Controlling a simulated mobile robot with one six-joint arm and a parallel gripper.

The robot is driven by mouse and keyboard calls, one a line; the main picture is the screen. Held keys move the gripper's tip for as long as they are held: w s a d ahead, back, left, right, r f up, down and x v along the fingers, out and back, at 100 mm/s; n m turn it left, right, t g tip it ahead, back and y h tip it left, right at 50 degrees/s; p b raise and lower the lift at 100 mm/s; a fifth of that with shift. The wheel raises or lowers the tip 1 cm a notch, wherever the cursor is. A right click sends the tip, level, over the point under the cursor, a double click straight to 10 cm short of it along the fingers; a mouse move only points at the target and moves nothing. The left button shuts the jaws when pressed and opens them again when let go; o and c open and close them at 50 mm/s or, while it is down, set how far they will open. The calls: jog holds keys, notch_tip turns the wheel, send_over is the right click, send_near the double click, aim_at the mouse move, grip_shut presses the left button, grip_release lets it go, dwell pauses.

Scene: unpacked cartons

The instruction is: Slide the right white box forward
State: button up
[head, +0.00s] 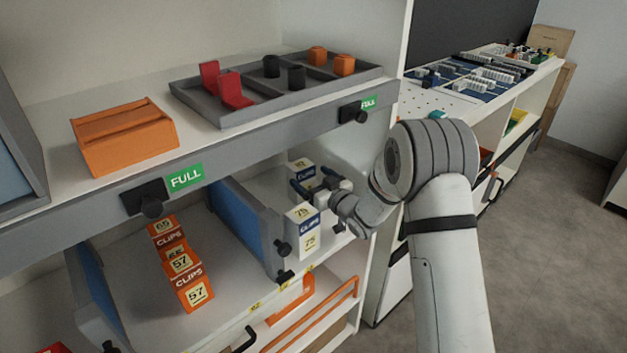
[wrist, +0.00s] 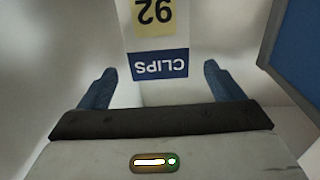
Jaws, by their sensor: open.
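Two white boxes with blue CLIPS labels stand one behind the other in the right lane of the lower shelf. The front white box (head: 303,231) stands near the shelf's front edge. My gripper (head: 309,179) is open, its blue fingers reaching over the front box toward the rear one. In the wrist view my gripper (wrist: 160,70) has the rear box's label between and just beyond its fingertips, with gaps on both sides. The rear box's lower part is hidden.
A blue divider (head: 245,225) stands left of the white boxes, and the shelf's white side wall is close on the right. The upper shelf holds a grey tray (head: 225,119) and an orange box (head: 125,138).

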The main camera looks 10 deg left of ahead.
aim_at(298, 166)
jog(key=shift+x, duration=3.9)
jog(key=c, duration=1.2)
